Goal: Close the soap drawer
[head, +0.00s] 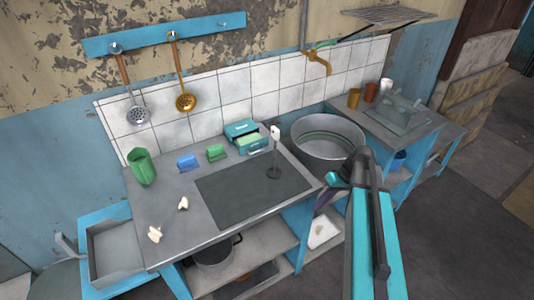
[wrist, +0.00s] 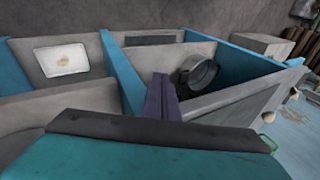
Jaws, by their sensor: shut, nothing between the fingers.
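The teal soap box (head: 240,128) stands on the counter against the white tiles in the head view. Its drawer (head: 250,146) sticks out at the front, open, with light green soap (head: 248,139) showing in it. My gripper (head: 324,200) is at the counter's right front edge, well to the right of and nearer than the box. Its purple fingers are together and empty, seen also in the wrist view (wrist: 161,95). The soap box is not visible in the wrist view.
A pole-like stand (head: 275,160) rises just right of the drawer. A round metal basin (head: 326,140) is further right. Blue (head: 187,162) and green (head: 216,153) blocks lie left of the box. A pot (wrist: 198,73) sits on the lower shelf. The dark counter panel (head: 250,190) is mostly clear.

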